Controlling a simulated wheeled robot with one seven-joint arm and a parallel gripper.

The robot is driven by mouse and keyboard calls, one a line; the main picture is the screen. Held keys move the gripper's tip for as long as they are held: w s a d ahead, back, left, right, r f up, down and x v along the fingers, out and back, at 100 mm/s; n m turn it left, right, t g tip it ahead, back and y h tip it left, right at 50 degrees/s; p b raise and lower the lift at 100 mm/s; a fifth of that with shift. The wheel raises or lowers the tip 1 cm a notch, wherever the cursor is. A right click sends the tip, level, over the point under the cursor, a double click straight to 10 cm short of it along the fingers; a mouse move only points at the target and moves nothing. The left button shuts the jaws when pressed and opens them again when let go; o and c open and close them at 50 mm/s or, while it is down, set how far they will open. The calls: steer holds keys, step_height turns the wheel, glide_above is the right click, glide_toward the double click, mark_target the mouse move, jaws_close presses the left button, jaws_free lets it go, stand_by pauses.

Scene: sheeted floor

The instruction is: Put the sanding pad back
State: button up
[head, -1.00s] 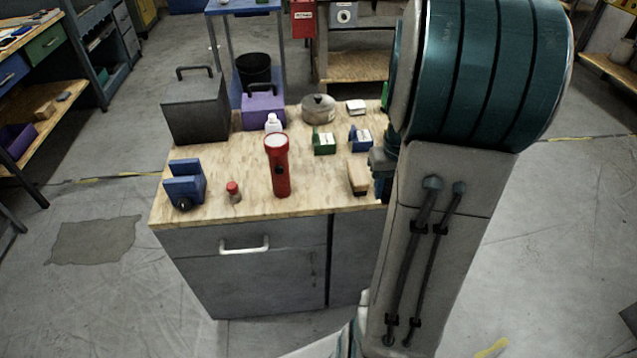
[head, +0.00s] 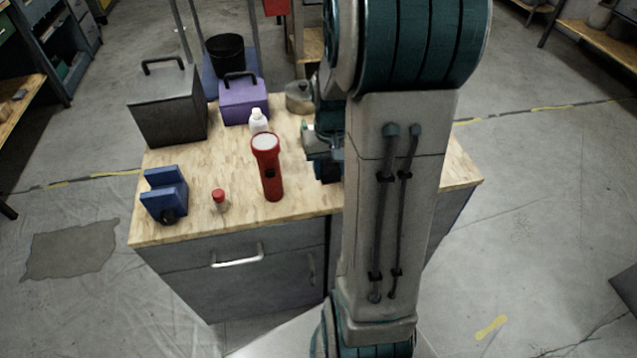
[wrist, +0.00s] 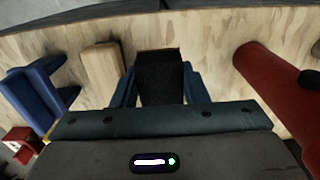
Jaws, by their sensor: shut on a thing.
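My gripper (wrist: 161,85) is shut on a dark, rough-faced block, which I take to be the sanding pad (wrist: 160,80); it shows between the teal fingers in the wrist view. A thin reddish edge shows at its far end. Whether it touches the wooden worktop (wrist: 210,40) is unclear. A light wooden block (wrist: 101,70) lies left of the pad in the wrist view.
The red flashlight (wrist: 275,90) is right of my gripper in the wrist view; a blue holder (wrist: 35,92) is at left. The head view shows a blue stand (head: 165,193), red-capped bottle (head: 219,201), white bottle (head: 258,122), purple box (head: 243,103) and dark box (head: 168,110). The worktop's right end looks clear.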

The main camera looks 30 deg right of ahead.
mark_target(319, 192)
steer(key=shift+w+a+f, duration=0.3)
steer(key=shift+a+f, duration=0.1)
steer(key=shift+a, duration=0.15)
steer(key=shift+w+a+f, duration=0.25)
steer(key=shift+a+f, duration=0.15)
steer(key=shift+a, duration=0.1)
steer(key=shift+f+b, duration=0.4)
steer(key=shift+f, duration=1.5)
steer(key=shift+f, duration=0.2)
steer(key=o, duration=1.1)
steer(key=shift+r, duration=0.15)
step_height(319, 192, up, 11)
steer(key=p, duration=0.2)
steer(key=s+a+r+n+t, duration=0.1)
steer(key=s+a+r, duration=0.1)
steer(key=s+a, duration=0.4)
steer(key=s+a+r+n+t, duration=0.1)
steer(key=s+a+r+n, duration=0.1)
steer(key=s+a, duration=0.3)
steer(key=shift+s+a+r, duration=0.4)
steer(key=shift+a+r, duration=0.1)
steer(key=shift+r, duration=0.25)
